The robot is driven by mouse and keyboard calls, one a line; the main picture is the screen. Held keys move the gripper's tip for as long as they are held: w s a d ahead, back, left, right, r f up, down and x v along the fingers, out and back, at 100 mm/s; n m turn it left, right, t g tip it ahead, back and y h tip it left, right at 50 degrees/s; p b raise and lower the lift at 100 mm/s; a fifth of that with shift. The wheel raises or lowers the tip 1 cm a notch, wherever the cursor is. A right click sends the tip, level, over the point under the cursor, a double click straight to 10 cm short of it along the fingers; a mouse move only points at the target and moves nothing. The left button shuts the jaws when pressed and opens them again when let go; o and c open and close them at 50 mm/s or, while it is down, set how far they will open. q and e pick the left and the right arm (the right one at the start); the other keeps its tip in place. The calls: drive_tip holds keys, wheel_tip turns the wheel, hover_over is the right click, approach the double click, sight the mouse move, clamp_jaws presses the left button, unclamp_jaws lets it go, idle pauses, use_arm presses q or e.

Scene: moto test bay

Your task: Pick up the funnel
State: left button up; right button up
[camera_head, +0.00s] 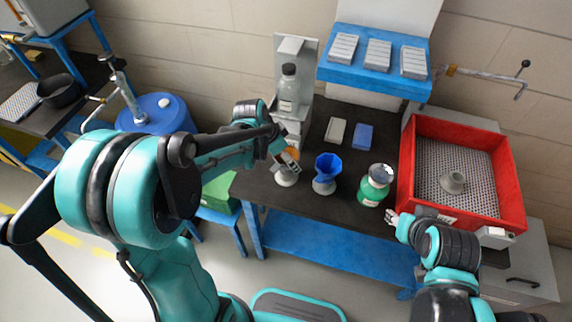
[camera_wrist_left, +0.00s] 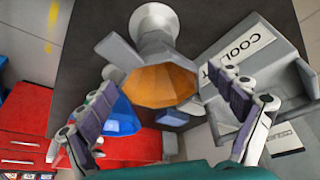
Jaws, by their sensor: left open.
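A grey funnel with an orange inside (camera_wrist_left: 160,84) appears between the fingers of my open left gripper (camera_wrist_left: 172,88) in the wrist view. A pale round stand (camera_wrist_left: 153,22) is by its far end. In the head view the orange part (camera_head: 292,152) is partly hidden by my left gripper (camera_head: 284,154), above the pale stand (camera_head: 286,176). I cannot tell whether the pads touch the funnel. A blue funnel (camera_head: 326,164) stands on a grey base to the right; it shows behind the left finger in the wrist view (camera_wrist_left: 122,116). My right gripper (camera_head: 394,219) is near the table's front edge, its jaws unclear.
A green bottle (camera_head: 375,187) stands right of the blue funnel. A red tray (camera_head: 408,165) holds a grey cone-shaped piece (camera_head: 453,182). A grey container marked "COOL" (camera_wrist_left: 262,75) is close to the left gripper. Some dark tabletop (camera_head: 318,205) is clear.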

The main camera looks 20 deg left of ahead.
use_arm(q)
drive_tip(key=shift+s+r, duration=0.1)
drive_tip(key=c, duration=1.3)
drive_tip(key=shift+o, duration=0.2)
wheel_tip(320, 180, up, 15)
drive_tip(key=p, duration=0.7)
